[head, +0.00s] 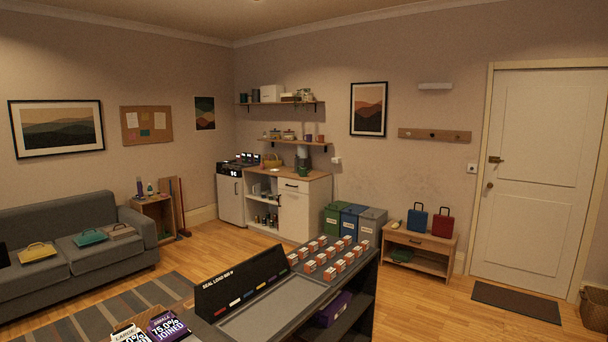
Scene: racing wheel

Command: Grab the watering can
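I cannot make out a watering can for certain in the head view. A small dark green object (303,171) stands on the wooden top of the white cabinet (294,216) by the back wall; it is too small to identify. Another low green object (402,255) lies on the lower shelf of the wooden bench (420,241), also unclear. Neither of my grippers is in view.
A dark workstation (365,279) with rows of small orange-and-white boxes (331,272) stands close in front. Behind it are green, blue and grey bins (372,225). A sofa (75,255) is at left, a door (538,180) at right. Wooden floor (440,310) is clear at right.

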